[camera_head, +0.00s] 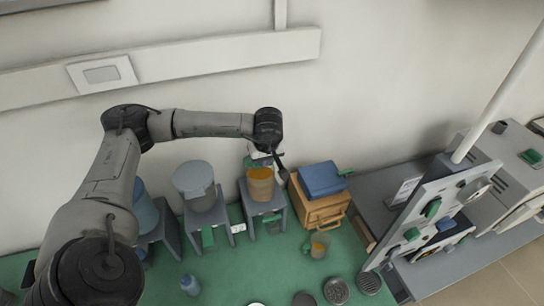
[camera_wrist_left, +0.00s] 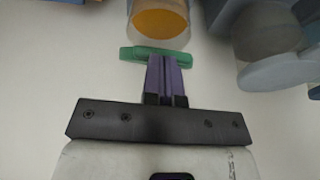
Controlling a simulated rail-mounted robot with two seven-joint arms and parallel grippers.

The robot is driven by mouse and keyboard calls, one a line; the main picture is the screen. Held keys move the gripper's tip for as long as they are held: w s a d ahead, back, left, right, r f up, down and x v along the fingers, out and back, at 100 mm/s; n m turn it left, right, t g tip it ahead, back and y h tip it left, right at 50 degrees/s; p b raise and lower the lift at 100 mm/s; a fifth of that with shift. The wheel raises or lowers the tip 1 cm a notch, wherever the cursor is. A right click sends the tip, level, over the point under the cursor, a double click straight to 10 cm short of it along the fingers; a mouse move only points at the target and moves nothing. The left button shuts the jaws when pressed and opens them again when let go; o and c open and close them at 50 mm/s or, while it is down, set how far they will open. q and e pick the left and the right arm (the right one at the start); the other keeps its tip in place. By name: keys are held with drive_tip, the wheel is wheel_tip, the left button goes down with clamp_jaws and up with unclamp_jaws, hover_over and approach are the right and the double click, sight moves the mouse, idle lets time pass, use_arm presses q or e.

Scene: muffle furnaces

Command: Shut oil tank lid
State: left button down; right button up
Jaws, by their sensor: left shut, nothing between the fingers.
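A clear tank (camera_head: 261,187) with orange liquid stands on a small grey stand near the wall. It also shows in the left wrist view (camera_wrist_left: 160,22), at the top. A green handle-like bar (camera_wrist_left: 157,56) lies just beyond my left fingertips there; a green piece (camera_head: 249,162) also shows behind the tank in the head view. I cannot tell whether fingers and bar touch, and the lid itself is not clearly visible. My left gripper (camera_head: 276,164) is beside the tank on its wall side, shut and empty; its fingers show in the wrist view (camera_wrist_left: 166,62). My right gripper is out of view.
A grey tank (camera_head: 202,187) with a pale blue lid stands to the left. A wooden box (camera_head: 320,208) with a blue top (camera_head: 321,180) stands close on the right. A beaker (camera_head: 318,246) and round dishes (camera_head: 336,290) lie in front on the green surface.

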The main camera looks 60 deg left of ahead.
use_arm(q)
drive_tip(key=d+f+b, duration=0.3)
drive_tip(key=f+b, duration=0.3)
drive_tip(key=shift+s+f, duration=0.3)
drive_tip(key=shift+f, duration=0.05)
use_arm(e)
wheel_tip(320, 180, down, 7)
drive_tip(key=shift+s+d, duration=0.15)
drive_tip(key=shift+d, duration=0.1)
use_arm(q)
drive_tip(key=shift+d, duration=0.1)
